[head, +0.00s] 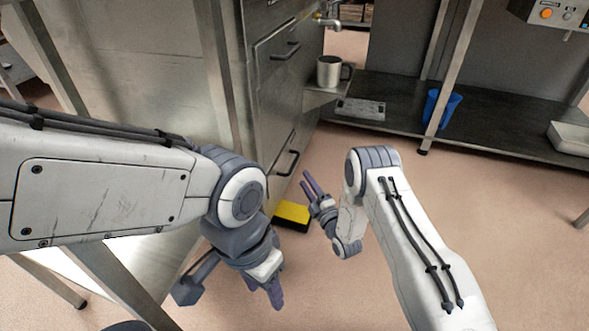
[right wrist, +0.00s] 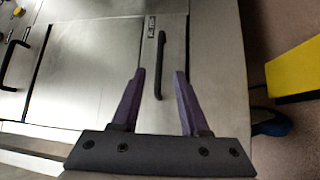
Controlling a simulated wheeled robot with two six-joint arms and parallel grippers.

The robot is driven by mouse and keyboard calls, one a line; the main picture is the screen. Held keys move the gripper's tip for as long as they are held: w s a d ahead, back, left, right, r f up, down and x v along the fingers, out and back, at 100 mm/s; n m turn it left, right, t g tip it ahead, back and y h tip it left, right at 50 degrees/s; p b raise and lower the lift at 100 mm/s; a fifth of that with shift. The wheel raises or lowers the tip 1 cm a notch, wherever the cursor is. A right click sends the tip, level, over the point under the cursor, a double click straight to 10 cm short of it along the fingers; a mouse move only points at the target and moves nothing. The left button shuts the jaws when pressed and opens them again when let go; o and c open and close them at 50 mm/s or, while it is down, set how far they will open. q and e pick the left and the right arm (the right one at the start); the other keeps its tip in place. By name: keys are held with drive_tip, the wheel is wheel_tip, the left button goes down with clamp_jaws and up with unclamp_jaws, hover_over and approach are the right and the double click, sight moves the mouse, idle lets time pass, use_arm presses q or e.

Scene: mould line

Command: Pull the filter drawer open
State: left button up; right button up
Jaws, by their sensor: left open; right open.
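A steel cabinet at the centre of the head view has a lower front with a black bar handle (head: 288,160) and an upper drawer front with another black handle (head: 286,50). Both fronts look closed. Which one is the filter drawer I cannot read. My right gripper (head: 308,184) is open and empty, just right of the lower handle. In the right wrist view a black handle (right wrist: 160,50) on a steel front (right wrist: 170,90) appears between the open fingertips, without clear contact. A small label (right wrist: 151,27) beside it is unreadable. My left gripper (head: 276,298) is open and empty, low over the floor.
A yellow and black block (head: 293,212) stands on the floor by the cabinet's foot, close to my right gripper. A metal mug (head: 330,70) stands under a tap. The floor at right is clear.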

sight(294, 162)
drive_tip(key=b+x, duration=0.4)
drive_tip(key=x, duration=0.4)
drive_tip(key=shift+w+a, duration=0.1)
drive_tip(key=shift+w, duration=0.1)
drive_tip(key=shift+w+a+r+b, duration=0.15)
drive_tip(key=shift+w+a+b, duration=0.05)
drive_tip(key=shift+w+b, duration=0.1)
clamp_jaws()
idle(0.8)
